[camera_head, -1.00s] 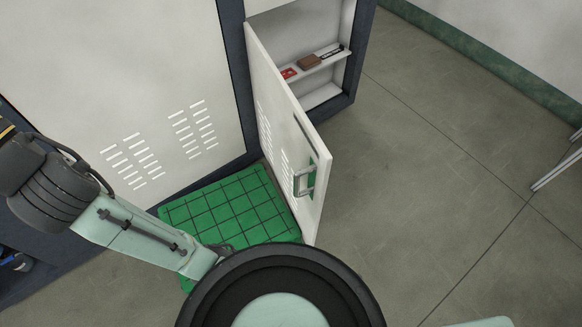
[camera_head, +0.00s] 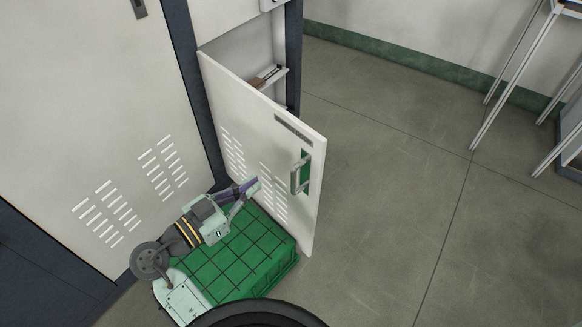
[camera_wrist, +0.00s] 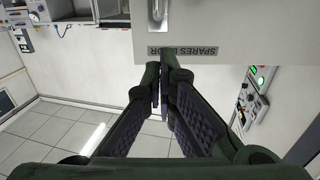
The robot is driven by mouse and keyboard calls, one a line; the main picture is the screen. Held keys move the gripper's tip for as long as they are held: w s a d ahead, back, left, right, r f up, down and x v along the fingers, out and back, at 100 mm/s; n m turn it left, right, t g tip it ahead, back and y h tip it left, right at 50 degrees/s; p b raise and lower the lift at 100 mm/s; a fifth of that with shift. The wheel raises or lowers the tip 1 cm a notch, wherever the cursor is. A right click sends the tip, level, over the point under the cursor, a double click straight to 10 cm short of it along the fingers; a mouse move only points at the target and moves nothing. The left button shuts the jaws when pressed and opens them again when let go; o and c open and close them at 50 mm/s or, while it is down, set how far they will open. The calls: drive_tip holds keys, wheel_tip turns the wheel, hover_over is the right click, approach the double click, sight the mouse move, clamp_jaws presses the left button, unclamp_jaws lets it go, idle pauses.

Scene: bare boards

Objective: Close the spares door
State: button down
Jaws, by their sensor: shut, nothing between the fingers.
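The spares door (camera_head: 262,130) is a white panel with slotted vents, a small dark label and a metal handle (camera_head: 300,174). It stands partly open, hinged at its left edge. In the wrist view its outer face (camera_wrist: 250,25) shows upside down, with the SPARES DOOR label (camera_wrist: 183,50) and handle (camera_wrist: 157,14). My gripper (camera_head: 256,183) is on the door's outer side, low and left of the handle in the head view. In the wrist view my fingers (camera_wrist: 163,72) are together and empty, tips overlapping the door by the label. I cannot tell whether they touch it.
Behind the door is the cabinet opening with a shelf (camera_head: 268,79) holding a brown item. Metal-legged stands (camera_head: 475,130) are at the right. Floor right of the door is clear.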

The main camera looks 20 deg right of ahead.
drive_tip(key=p, duration=0.4)
approach(310, 153)
drive_tip(key=x, duration=0.6)
drive_tip(key=shift+r, duration=0.15)
drive_tip(key=shift+w+d+p, duration=0.3)
drive_tip(key=shift+d, duration=0.15)
